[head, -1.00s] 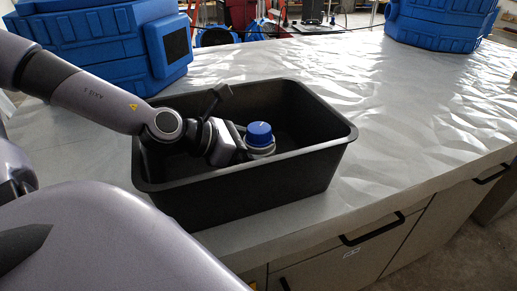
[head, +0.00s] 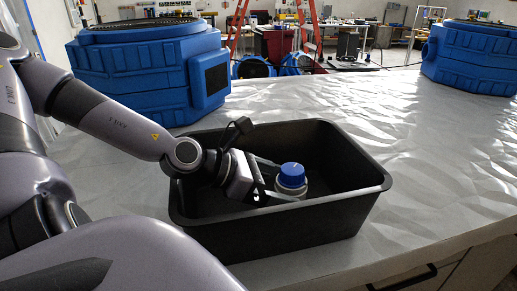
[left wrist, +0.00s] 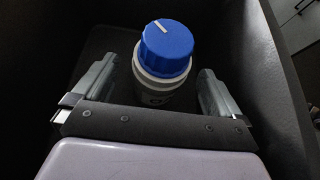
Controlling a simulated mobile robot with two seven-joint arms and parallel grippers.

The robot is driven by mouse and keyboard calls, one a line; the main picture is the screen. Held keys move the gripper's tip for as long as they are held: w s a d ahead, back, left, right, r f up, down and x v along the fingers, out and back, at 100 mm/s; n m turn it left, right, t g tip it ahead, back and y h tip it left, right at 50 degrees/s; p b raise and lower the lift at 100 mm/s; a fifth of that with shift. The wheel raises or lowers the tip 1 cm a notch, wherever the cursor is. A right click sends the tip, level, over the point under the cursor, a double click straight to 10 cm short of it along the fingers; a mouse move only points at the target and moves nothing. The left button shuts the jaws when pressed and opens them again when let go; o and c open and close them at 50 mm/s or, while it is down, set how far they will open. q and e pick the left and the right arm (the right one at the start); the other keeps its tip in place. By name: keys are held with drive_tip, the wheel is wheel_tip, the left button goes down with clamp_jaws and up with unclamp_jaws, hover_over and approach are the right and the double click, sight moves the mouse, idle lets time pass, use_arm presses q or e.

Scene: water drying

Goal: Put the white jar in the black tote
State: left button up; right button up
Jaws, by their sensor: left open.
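The white jar (head: 291,187) with a blue lid (head: 292,174) stands upright inside the black tote (head: 290,229). In the left wrist view the jar (left wrist: 158,88) is between and just beyond the two fingers, with gaps on both sides. My left gripper (head: 277,182) is open and reaches down into the tote beside the jar. It also shows in the left wrist view (left wrist: 155,85), fingers spread. The lower part of the jar is hidden by the tote wall and gripper. My right gripper is not in view.
The tote stands on a counter (head: 420,150) with a wrinkled silvery cover. Blue machine housings stand at the back left (head: 140,75) and back right (head: 475,55). A drawer handle (head: 405,278) is at the front edge. The counter right of the tote is clear.

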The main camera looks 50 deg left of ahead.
use_arm(q)
drive_tip(key=shift+v, duration=2.15)
